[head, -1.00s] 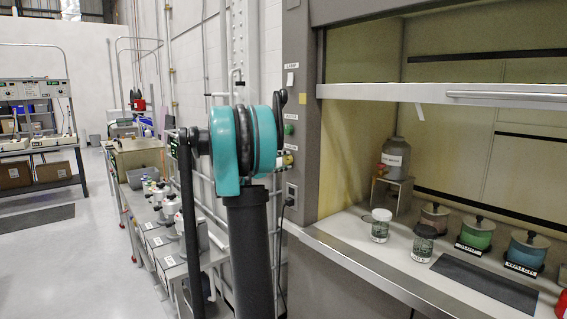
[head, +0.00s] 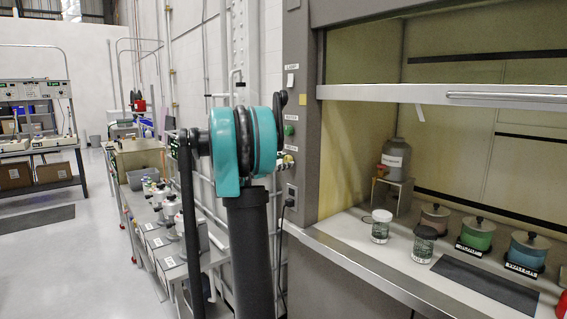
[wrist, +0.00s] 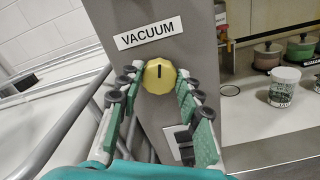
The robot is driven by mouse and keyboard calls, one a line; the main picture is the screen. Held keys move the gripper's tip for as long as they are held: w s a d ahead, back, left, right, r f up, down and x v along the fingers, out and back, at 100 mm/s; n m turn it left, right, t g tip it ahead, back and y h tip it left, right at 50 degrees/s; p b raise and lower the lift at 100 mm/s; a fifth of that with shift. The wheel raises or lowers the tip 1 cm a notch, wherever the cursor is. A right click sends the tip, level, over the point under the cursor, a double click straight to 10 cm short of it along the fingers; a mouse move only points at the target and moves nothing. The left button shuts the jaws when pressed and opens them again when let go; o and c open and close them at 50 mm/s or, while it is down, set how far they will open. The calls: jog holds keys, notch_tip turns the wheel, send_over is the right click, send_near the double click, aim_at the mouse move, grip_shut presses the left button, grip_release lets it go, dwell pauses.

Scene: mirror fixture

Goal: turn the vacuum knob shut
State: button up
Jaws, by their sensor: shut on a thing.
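The yellow vacuum knob (wrist: 159,76) sits on the grey panel below a white VACUUM label (wrist: 149,33). Its dark pointer mark stands upright, at the top of the knob. My gripper (wrist: 157,86) has its green-padded fingers on the left and right of the knob and is shut on it. The fingers' dark round tips show beside the knob; their exact contact is hard to see. In the head view my arm's teal joint covers most of the gripper.
A fume hood opens right of the panel, with two glass jars (head: 381,228) and several lidded pots (head: 477,234) on its worktop. A dark socket (wrist: 184,143) is below the knob. A bench (head: 170,255) with instruments stands left of my arm.

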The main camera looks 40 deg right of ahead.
jog(key=shift+n, duration=1.6)
jog(key=o, duration=1.2)
jog(key=shift+c, duration=0.2)
jog(key=shift+a, duration=0.1)
jog(key=a, duration=1.1)
jog(key=shift+s+a, duration=0.4)
jog(key=shift+s, duration=0.05)
